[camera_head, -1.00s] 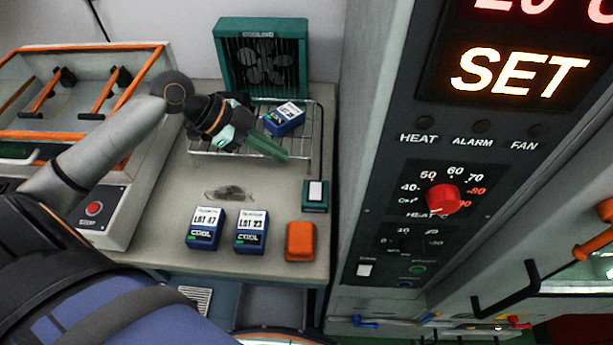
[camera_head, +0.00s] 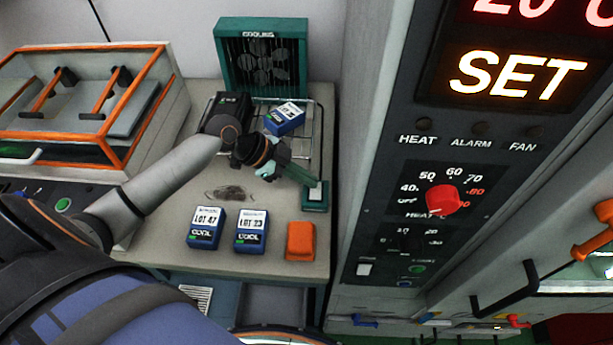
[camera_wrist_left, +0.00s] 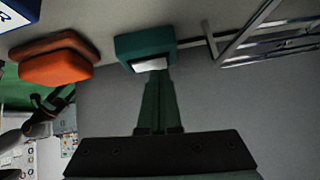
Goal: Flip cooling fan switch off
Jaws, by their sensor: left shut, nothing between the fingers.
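The cooling fan (camera_head: 262,60) is a green box marked COOLING at the back of the bench. Its switch (camera_head: 316,199) is a small green box with a white rocker, near the bench's right edge; it also shows in the left wrist view (camera_wrist_left: 144,48). My left gripper (camera_head: 314,183) is shut and empty, its green fingertips at the rocker. In the left wrist view the fingertips (camera_wrist_left: 158,78) overlap the lower edge of the white rocker; I cannot tell whether they touch it. My right gripper is not in view.
A wire rack (camera_head: 318,125) holds a blue block marked LOT (camera_head: 285,118). Two blue LOT blocks (camera_head: 205,228) (camera_head: 250,231) and an orange block (camera_head: 300,241) stand at the front. A tall control panel (camera_head: 385,215) rises at the right.

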